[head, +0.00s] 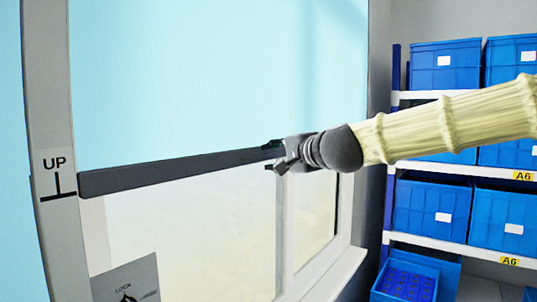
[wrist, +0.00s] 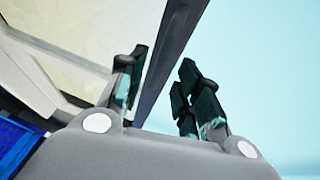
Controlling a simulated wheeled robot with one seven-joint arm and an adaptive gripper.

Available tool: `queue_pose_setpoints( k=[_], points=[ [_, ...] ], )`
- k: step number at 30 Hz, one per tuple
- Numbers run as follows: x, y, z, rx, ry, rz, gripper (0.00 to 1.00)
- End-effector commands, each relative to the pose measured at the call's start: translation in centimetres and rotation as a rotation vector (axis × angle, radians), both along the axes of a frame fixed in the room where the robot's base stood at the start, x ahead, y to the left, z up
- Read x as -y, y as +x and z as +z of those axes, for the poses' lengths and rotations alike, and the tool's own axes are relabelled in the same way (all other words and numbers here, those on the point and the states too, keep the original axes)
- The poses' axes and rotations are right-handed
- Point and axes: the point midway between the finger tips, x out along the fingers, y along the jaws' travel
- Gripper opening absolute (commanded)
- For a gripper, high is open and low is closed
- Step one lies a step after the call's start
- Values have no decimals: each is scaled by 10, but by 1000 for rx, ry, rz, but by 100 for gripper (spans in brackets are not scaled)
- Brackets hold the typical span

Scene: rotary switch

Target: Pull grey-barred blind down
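The light blue blind (head: 210,75) hangs over the upper part of the window. Its dark grey bar (head: 170,172) runs along the lower edge, tilted in the picture. My gripper (head: 274,156) is at the right end of the bar in the head view. In the wrist view, the grey bar (wrist: 168,62) passes between the two fingers of my gripper (wrist: 162,92). Contact at the far finger tips is hard to tell.
A grey post with an "UP" mark (head: 54,163) stands left of the blind. A "LOCK" panel (head: 126,280) is at lower left. Window glass (head: 190,240) shows below the bar. A shelf with blue crates (head: 445,66) stands at right, behind my arm.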

Motion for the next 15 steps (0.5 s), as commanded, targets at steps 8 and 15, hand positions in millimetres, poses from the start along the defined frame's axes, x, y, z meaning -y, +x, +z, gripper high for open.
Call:
queue_pose_setpoints(
  k=[8,15],
  points=[
    [-13,23,-4,-2,0,-1,34],
    [-21,34,-7,-1,-1,0,34]
  ],
)
